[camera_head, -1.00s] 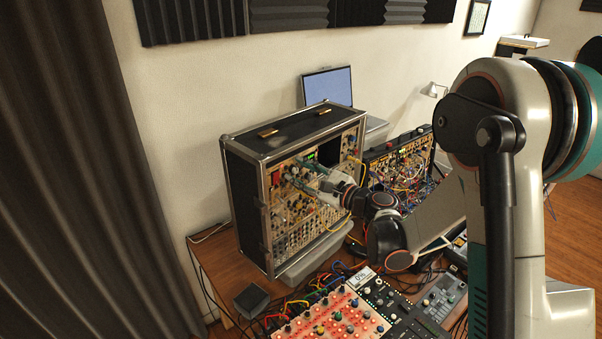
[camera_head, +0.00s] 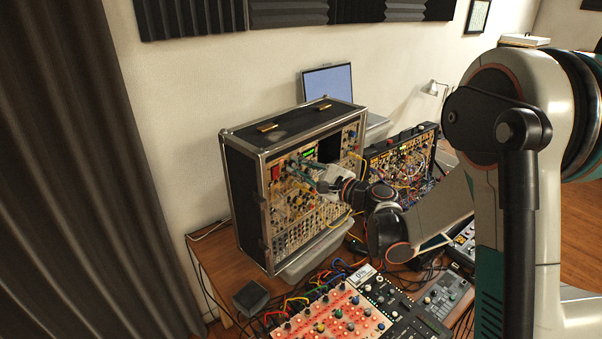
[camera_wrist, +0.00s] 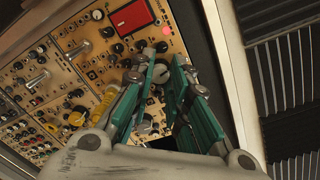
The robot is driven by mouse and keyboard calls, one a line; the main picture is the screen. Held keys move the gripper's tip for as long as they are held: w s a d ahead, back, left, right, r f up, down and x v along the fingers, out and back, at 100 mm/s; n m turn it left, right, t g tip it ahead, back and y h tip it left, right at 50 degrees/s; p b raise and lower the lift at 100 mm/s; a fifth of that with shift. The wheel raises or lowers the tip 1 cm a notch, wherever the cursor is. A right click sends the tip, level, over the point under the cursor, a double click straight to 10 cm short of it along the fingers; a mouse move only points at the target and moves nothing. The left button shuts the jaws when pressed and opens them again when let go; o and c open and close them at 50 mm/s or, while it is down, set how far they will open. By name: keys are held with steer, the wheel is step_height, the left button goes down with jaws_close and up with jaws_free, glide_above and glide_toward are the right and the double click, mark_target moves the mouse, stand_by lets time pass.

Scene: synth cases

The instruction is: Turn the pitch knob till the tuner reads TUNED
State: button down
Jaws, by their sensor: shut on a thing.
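The synth case (camera_head: 245,205) stands upright on the desk, its tan panel crowded with knobs and jacks. A small green lit display (camera_head: 308,153), probably the tuner, is near the panel's top; its reading is too small to make out. My gripper (camera_head: 291,168) reaches the panel's upper left from the right.
Yellow patch cables hang over the panel beside my gripper. A second synth case (camera_head: 400,155) stands to the right. A red-lit controller (camera_head: 320,318) and cables fill the desk's front. A small dark box (camera_head: 251,299) sits at front left.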

steer(key=shift+n+b, duration=0.3)
steer(key=shift+n, duration=0.6)
steer(key=c, duration=1.5)
jaws_free()
steer(key=v, duration=1.2)
steer(key=shift+s, duration=0.1)
